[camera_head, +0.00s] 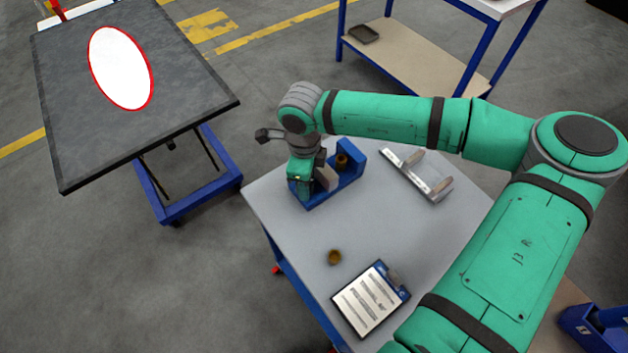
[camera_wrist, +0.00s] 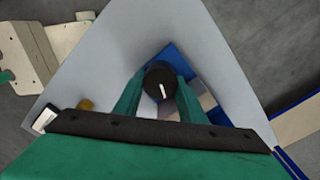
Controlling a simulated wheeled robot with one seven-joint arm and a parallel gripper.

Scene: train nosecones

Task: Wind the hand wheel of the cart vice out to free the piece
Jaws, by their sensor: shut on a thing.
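The blue cart vice (camera_head: 348,178) sits at the far left part of the grey cart top, and its blue body also shows in the wrist view (camera_wrist: 181,58). A brown, ring-like piece (camera_head: 342,160) is at the vice's right end; I cannot tell how tightly it is held. The hand wheel (camera_wrist: 158,74) is a black round knob with a white mark. My gripper (camera_wrist: 160,84) is shut on it, one green finger on each side. In the head view my gripper (camera_head: 303,180) points down at the vice's left end and hides the wheel.
On the cart top (camera_head: 290,235) are a small brass part (camera_head: 334,257), a clipboard (camera_head: 370,298) and a metal bracket with two handles (camera_head: 417,174). A dark table with a red-rimmed white oval (camera_head: 120,68) stands left. A shelved bench (camera_head: 410,62) stands behind.

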